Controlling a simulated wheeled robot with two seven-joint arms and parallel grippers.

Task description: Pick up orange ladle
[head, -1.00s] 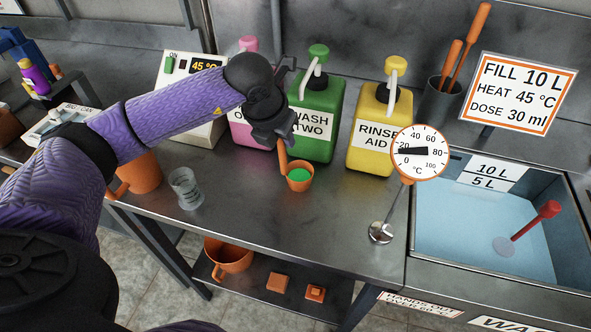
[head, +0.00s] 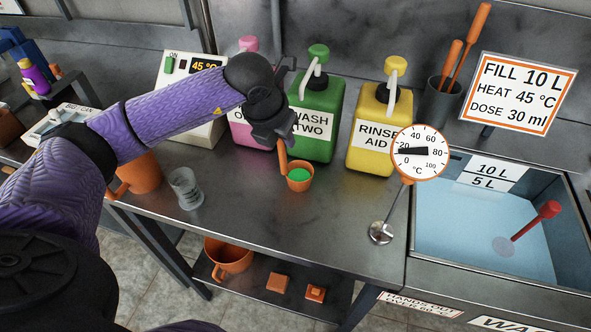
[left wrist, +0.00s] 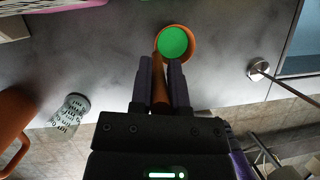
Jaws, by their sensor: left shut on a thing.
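The orange ladle (head: 299,183) is a small cup with green liquid in it and an upright handle. My left gripper (head: 280,143) is shut on the upper part of the ladle's handle. In the left wrist view, the two fingers (left wrist: 159,85) close around the orange handle, and the ladle cup (left wrist: 173,42) with green inside shows beyond their tips. I cannot tell whether the cup touches the table. My right gripper is not in view.
A green bottle (head: 318,115) and a yellow bottle (head: 371,150) stand behind the ladle. A clear measuring cup (head: 186,188) and an orange jug (head: 143,174) are to its left. A dial thermometer (head: 420,152) and the water-filled sink (head: 455,225) are at right. The front steel tabletop (head: 300,227) is clear.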

